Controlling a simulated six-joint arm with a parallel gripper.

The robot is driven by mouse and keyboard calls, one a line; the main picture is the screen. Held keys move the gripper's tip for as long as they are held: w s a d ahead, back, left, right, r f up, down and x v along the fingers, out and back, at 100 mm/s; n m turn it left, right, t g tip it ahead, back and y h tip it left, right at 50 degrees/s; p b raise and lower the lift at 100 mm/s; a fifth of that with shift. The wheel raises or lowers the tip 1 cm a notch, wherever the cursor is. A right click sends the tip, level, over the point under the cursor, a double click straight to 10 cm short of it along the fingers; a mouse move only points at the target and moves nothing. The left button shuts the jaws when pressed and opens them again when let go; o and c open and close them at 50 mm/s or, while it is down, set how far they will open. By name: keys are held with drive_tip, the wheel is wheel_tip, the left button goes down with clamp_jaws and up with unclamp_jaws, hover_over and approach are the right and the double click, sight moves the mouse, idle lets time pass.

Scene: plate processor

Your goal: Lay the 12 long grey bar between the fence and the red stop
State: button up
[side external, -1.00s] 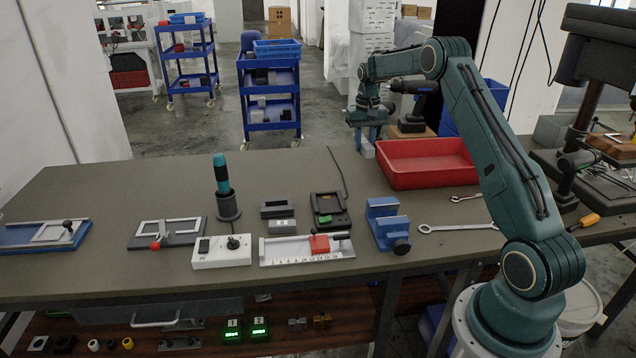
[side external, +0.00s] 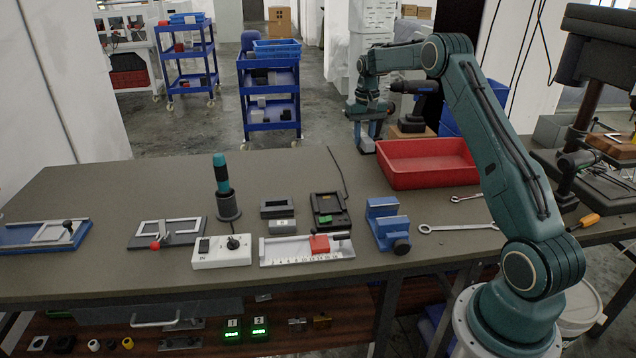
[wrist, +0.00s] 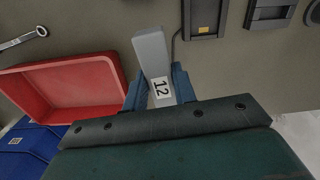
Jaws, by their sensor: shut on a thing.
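The long grey bar marked 12 (wrist: 152,55) is between the fingers of my gripper (wrist: 158,88) in the wrist view, its label facing the camera. In the side view my gripper (side external: 367,140) is shut on the bar near the far edge of the bench, left of the red tray. The bar is small and partly hidden there. The fence (side external: 290,247) is a pale fixture with a numbered scale along its front, in the middle of the bench. The red stop (side external: 319,244) sits at its right part. My gripper is well behind and to the right of both.
The red tray (side external: 388,178) stands close to my gripper. A blue vise (side external: 386,225) is right of the fence. A black charger (side external: 329,210), grey blocks (side external: 278,208), a screwdriver in a holder (side external: 228,207) and a white switch box (side external: 221,252) stand around the fence.

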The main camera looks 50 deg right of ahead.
drive_tip(key=w+a+f+n, duration=0.2)
drive_tip(key=a+f+n, duration=0.15)
drive_tip(key=a, duration=0.45)
drive_tip(key=w+a+f+n, duration=0.2)
drive_tip(key=a+n, duration=0.3)
drive_tip(key=a, duration=0.3)
drive_tip(key=n, duration=0.8)
hover_over(290, 248)
wheel_tip(290, 248, down, 4)
drive_tip(key=shift+s+f, duration=0.15)
drive_tip(key=shift+f, duration=0.05)
drive_tip(key=shift+f, duration=0.2)
drive_tip(key=shift+f, duration=3.6)
drive_tip(key=shift+f, duration=0.65)
drive_tip(key=o, duration=1.1)
